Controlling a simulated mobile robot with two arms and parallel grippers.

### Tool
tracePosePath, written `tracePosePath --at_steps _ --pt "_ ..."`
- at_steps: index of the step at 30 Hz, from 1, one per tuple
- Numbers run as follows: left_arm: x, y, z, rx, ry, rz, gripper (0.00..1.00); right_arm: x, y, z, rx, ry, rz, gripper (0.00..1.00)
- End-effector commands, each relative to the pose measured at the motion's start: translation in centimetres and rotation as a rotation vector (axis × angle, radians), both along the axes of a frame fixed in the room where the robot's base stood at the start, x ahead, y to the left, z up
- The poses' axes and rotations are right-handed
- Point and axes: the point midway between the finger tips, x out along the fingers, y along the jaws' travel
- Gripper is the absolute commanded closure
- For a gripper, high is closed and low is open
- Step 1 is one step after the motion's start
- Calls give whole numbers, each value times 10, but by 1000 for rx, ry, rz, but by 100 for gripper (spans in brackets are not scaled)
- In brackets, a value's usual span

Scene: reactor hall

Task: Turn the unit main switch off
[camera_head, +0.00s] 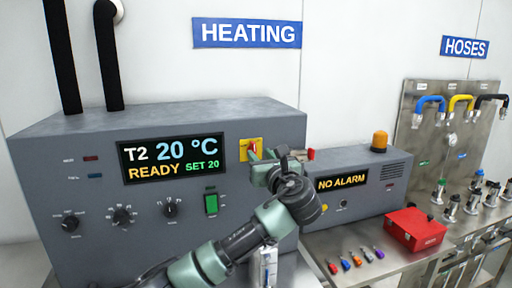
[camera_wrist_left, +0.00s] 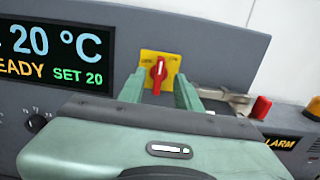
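The unit main switch is a red rotary handle (camera_wrist_left: 158,72) on a yellow plate (camera_wrist_left: 175,61), at the right end of the heating unit's front; in the head view the plate (camera_head: 243,143) is partly hidden by my gripper. In the left wrist view the handle stands roughly upright; the small lettering on the plate is too small to read. My left gripper (camera_head: 258,160) is open in front of the switch. In the left wrist view its two fingers (camera_wrist_left: 160,90) stand left and right of the handle; I cannot tell whether they touch it. My right gripper is not in view.
The unit's display (camera_head: 172,158) reads T2 20 °C, READY, SET 20. A metal fitting with a red end (camera_wrist_left: 262,108) is close right of my gripper. An alarm box (camera_head: 360,178) and red toolbox (camera_head: 415,230) stand farther right.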

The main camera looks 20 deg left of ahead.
Motion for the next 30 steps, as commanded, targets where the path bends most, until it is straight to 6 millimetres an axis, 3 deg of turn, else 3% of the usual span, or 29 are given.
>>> tracePosePath --at_steps 9,20,24,30 --pt "38 26 2 -3 1 1 66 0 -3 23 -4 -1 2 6" --pt "45 30 0 -6 0 -2 66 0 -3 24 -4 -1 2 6" --pt "45 30 -1 -6 0 -1 100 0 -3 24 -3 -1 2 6" --pt "45 30 -1 -7 -1 -1 100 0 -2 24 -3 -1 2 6"
